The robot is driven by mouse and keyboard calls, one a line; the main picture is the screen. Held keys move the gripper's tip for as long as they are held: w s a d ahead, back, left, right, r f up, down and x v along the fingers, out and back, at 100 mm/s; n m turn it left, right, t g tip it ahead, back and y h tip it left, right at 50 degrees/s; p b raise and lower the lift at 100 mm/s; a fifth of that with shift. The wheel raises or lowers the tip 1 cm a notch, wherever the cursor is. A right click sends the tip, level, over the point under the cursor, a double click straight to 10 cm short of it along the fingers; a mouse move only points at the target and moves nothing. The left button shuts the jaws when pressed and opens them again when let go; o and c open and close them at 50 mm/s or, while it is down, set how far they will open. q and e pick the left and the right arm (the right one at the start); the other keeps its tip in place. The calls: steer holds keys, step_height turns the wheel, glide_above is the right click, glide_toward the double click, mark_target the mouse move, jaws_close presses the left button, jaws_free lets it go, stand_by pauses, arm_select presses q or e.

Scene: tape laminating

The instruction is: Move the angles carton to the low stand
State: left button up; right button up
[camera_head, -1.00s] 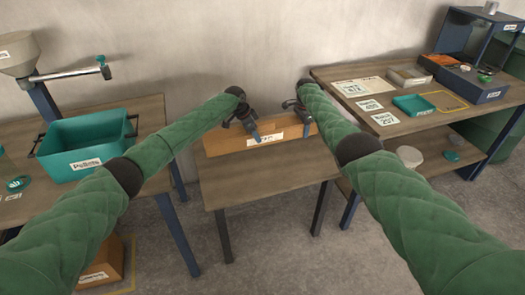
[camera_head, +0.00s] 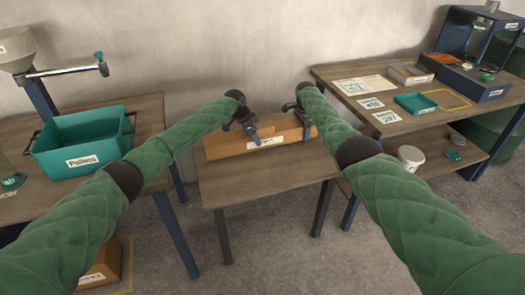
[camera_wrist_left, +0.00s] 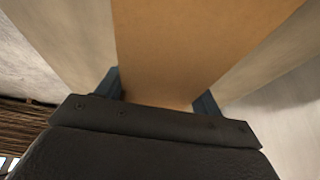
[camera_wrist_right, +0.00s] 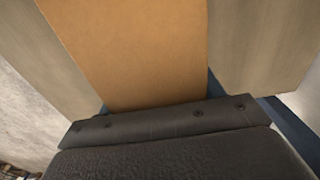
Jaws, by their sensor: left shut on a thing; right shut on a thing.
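The long orange-brown carton (camera_head: 224,146) lies lengthwise along the back of the low wooden stand (camera_head: 265,183) in the middle. Its white front label is too small to read. I cannot tell whether it rests on the top or hangs just above it. My left gripper (camera_head: 252,131) is shut on the carton left of its middle. My right gripper (camera_head: 304,122) is shut on it near its right end. The carton's brown face shows between the fingers in the left wrist view (camera_wrist_left: 200,45) and the right wrist view (camera_wrist_right: 135,55).
A teal pellets bin (camera_head: 82,145) stands on the left table. The right bench (camera_head: 385,98) holds a teal tray (camera_head: 415,103), cards and boxes, with a white tub (camera_head: 410,157) on its lower shelf. Another carton (camera_head: 102,268) is low at left. The stand's front is clear.

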arm_select(q)
steer(key=shift+f+b, duration=0.95)
arm_select(e)
steer(key=shift+f, duration=1.1)
arm_select(q)
steer(key=o, duration=1)
arm_select(e)
steer(key=o, duration=1)
steer(key=shift+r, duration=0.1)
arm_select(q)
steer(key=v, duration=1.2)
arm_select(e)
step_height(320, 180, up, 12)
steer(key=shift+f, duration=0.1)
steer(key=shift+n, duration=0.3)
